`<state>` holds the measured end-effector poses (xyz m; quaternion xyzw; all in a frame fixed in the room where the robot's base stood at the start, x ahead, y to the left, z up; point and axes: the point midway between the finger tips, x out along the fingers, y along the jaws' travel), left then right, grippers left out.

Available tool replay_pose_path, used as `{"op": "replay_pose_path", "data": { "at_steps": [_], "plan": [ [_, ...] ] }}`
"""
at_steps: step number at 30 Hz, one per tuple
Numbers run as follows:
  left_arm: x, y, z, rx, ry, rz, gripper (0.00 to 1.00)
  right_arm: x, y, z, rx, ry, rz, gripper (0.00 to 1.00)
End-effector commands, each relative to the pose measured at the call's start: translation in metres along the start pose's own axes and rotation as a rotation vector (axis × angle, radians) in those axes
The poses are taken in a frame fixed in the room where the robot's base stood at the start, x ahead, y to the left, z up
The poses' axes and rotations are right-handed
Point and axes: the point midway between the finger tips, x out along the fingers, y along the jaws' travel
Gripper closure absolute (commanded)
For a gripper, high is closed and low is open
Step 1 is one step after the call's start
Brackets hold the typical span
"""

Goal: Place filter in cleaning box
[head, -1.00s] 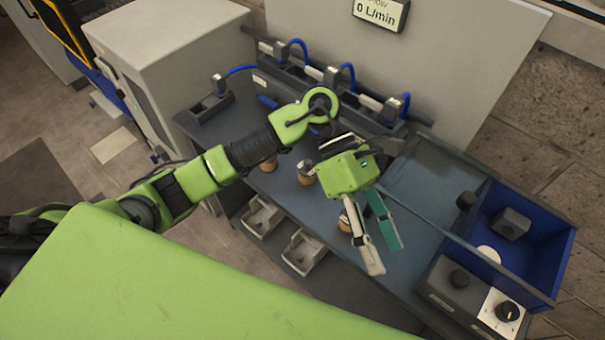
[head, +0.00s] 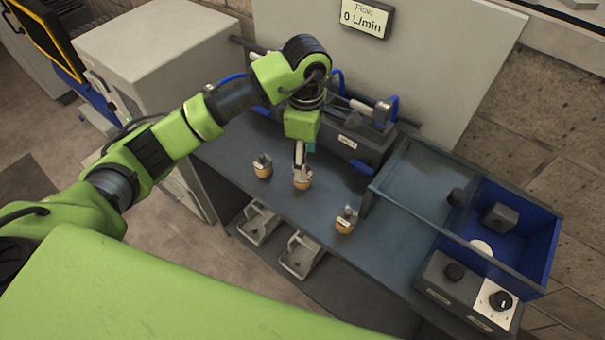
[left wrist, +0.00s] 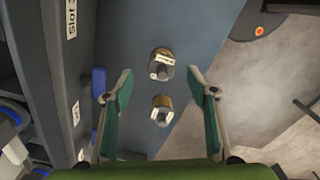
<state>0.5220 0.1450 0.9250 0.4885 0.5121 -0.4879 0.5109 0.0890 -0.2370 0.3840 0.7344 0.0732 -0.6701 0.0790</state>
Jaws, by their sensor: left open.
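Three small filters with tan bases and grey tops stand on the dark bench in the head view: one at left (head: 263,168), one in the middle (head: 302,183) and one at right (head: 345,221). My left gripper (head: 300,165) points down over the middle filter and partly hides it. The left wrist view shows my left gripper (left wrist: 160,82) open, with a nearer filter (left wrist: 162,111) and a farther filter (left wrist: 161,65) showing between its fingers. Contact is not visible. The blue-walled box (head: 540,262) at right holds a dark block and a white disc.
A shallow tray section (head: 415,170) adjoins the blue box. A control box (head: 440,290) with knobs stands in front. A hose manifold (head: 365,148) lines the back of the bench, below a flow display (head: 364,16) reading 0 L/min. Two grey bins (head: 300,257) sit on the lower shelf.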

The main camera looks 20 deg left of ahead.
Motion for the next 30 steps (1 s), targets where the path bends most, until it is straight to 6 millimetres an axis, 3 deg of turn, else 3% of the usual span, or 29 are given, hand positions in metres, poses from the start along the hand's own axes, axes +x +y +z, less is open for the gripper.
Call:
{"op": "replay_pose_path", "data": {
  "at_steps": [8, 18, 26, 27, 30],
  "plan": [
    [0.020, -0.002, 0.000, 0.002, -0.002, -0.003, 0.47, -0.008, 0.000, -0.001, 0.000, 0.000, 0.000, 0.60],
    [0.062, -0.003, -0.004, 0.000, -0.003, -0.002, 0.47, -0.025, 0.000, -0.003, 0.000, 0.000, 0.000, 0.60],
    [0.067, -0.003, -0.004, 0.002, -0.002, 0.001, 0.47, -0.025, 0.000, -0.003, 0.000, 0.000, 0.000, 0.60],
    [0.067, -0.003, -0.004, 0.002, -0.002, 0.001, 0.50, -0.025, 0.000, -0.003, 0.000, 0.000, -0.001, 0.60],
    [0.067, -0.003, -0.004, 0.002, -0.002, 0.000, 0.76, -0.025, -0.001, -0.003, 0.000, 0.000, -0.001, 0.60]
  ]
}}
